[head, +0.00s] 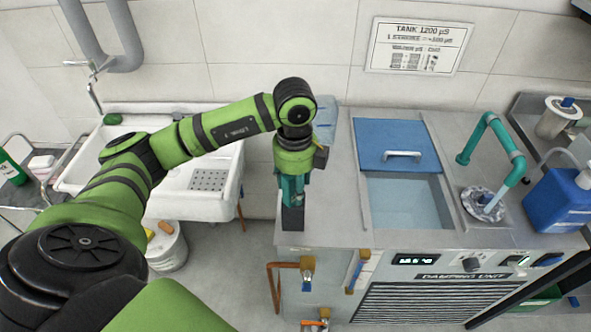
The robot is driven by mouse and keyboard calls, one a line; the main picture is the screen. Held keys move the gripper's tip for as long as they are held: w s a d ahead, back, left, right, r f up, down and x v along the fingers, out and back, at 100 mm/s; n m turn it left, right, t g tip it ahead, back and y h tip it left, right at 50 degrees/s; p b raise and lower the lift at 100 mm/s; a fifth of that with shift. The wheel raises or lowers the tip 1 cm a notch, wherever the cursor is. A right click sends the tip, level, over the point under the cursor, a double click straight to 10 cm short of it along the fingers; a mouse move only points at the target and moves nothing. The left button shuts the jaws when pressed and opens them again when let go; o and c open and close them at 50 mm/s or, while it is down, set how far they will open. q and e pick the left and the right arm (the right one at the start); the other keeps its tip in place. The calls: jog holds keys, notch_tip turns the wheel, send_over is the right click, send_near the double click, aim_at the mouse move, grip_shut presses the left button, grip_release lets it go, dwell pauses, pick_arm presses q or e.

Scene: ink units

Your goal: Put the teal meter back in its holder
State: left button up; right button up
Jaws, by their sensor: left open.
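My left gripper (293,188) points straight down at the left end of the grey counter, and its fingers are open. The teal meter (292,188) is upright directly under my left wrist, between or just behind the fingers. The wrist hides its top. Its lower end meets a dark block (292,218) at the counter's front left, which looks like the holder. I cannot tell how deep the meter sits in it. My right gripper is not in view.
A water tank (411,202) with a blue lid (398,146) is right of the meter. A teal pipe spout (494,150) and a blue canister (556,200) stand farther right. A white sink (205,180) lies to the left, with a gap before the counter.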

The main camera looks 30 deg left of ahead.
pick_arm(q)
notch_tip(320, 180, up, 5)
jog(key=shift+f+b, duration=0.1)
jog(key=shift+b, duration=0.75)
notch_tip(320, 180, up, 6)
jog(key=shift+s+r, duration=0.1)
jog(key=shift+r, duration=0.5)
